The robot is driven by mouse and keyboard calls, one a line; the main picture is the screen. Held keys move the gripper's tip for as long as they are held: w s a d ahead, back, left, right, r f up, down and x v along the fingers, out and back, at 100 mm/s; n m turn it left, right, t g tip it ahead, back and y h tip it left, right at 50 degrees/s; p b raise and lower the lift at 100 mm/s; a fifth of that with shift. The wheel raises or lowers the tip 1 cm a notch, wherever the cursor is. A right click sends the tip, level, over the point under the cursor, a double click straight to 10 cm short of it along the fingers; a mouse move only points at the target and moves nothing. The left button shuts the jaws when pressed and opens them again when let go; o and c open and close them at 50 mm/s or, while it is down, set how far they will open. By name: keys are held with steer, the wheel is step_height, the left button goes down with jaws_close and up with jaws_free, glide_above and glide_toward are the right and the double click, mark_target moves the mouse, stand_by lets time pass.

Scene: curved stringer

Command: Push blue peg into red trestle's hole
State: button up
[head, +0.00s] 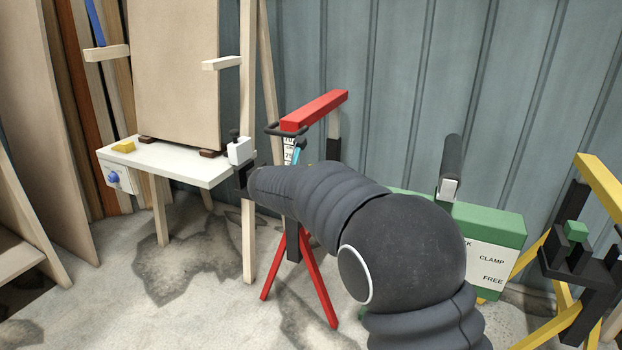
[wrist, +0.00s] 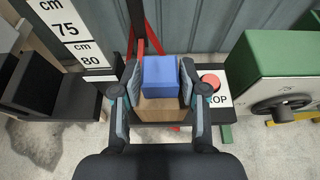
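In the wrist view a blue block (wrist: 160,76), which looks like the blue peg, stands just beyond a plain wooden block (wrist: 165,109). My gripper (wrist: 159,70) has its two fingers spread, one on each side of these blocks. I cannot tell whether the pads press on them. In the head view the red trestle (head: 314,111) stands at the centre, with a red top bar and splayed red legs. A red leg also shows behind the blue block in the wrist view (wrist: 152,28). My arm hides most of my gripper in the head view. The hole is not visible.
A white table (head: 180,166) with a panel stands left of the trestle. A green clamp box (head: 490,225) is at the right, with a yellow stand (head: 600,185) beyond. A red button (wrist: 210,82) sits right of the gripper. A ribbed wall (head: 420,90) closes the back.

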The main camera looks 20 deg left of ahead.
steer(key=shift+o, duration=1.1)
steer(key=shift+s+r, duration=0.1)
steer(key=v, duration=1.1)
steer(key=shift+s, duration=0.35)
steer(key=shift+r, duration=0.1)
